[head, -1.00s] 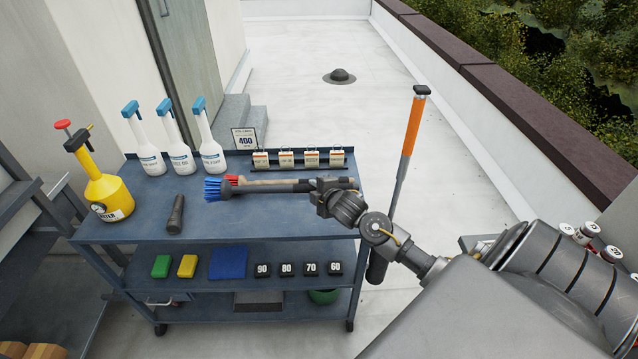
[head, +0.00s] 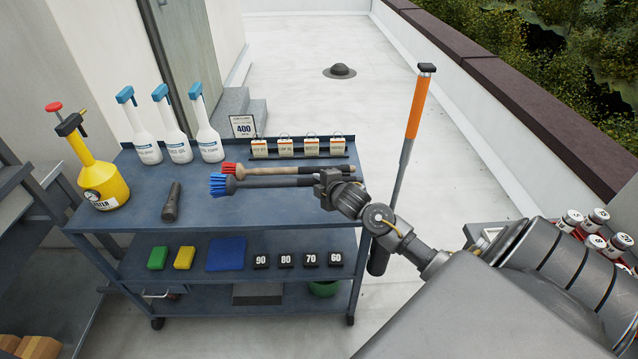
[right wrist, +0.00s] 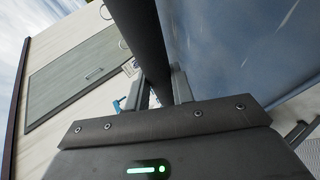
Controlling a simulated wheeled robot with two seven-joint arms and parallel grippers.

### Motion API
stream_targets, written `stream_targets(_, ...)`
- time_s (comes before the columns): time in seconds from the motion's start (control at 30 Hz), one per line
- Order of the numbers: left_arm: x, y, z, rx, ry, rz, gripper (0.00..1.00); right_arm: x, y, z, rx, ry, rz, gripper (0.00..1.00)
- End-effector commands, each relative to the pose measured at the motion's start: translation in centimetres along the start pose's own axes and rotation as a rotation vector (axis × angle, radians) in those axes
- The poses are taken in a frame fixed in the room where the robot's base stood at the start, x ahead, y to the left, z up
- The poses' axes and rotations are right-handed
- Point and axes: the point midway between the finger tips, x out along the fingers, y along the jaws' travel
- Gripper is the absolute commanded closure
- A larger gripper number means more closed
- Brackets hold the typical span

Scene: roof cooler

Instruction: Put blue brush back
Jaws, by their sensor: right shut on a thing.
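The blue brush (head: 218,184) has blue bristles and a dark handle. My right gripper (head: 324,184) is shut on the handle near its end, and the bristles point left over the cart top. In the right wrist view the dark handle (right wrist: 146,45) runs between the fingers. A red brush (head: 229,169) with a tan handle lies just behind it. I cannot tell whether the blue brush touches the cart top. My left gripper is not in view.
The blue cart (head: 250,215) carries white spray bottles (head: 178,148), a yellow pump sprayer (head: 104,183), a flashlight (head: 172,202) and a rack of tags (head: 298,148). An orange-handled tool (head: 416,110) stands upright at the cart's right. Bare cart top shows in front of the brushes.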

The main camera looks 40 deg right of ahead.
Motion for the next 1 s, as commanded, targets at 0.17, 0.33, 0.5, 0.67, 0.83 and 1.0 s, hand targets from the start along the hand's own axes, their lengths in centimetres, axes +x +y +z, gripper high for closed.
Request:
stream_targets(0.17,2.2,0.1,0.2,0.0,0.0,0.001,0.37,1.0,-2.0,0.4,0.001,0.001,0.001,1.0)
stream_targets(0.33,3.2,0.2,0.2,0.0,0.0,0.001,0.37,1.6,-3.5,0.7,0.001,0.001,0.001,1.0)
stream_targets(0.5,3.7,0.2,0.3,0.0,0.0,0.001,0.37,2.1,-4.3,0.8,0.0,0.001,0.001,1.0)
stream_targets(0.67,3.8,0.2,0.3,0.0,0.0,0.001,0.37,2.1,-4.5,0.8,0.001,0.001,0.002,1.0)
stream_targets(0.83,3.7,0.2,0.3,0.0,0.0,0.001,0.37,2.1,-4.4,0.8,0.001,0.001,0.002,1.0)
stream_targets(1.0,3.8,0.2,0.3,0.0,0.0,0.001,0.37,2.1,-4.5,0.8,0.001,0.001,0.002,1.0)
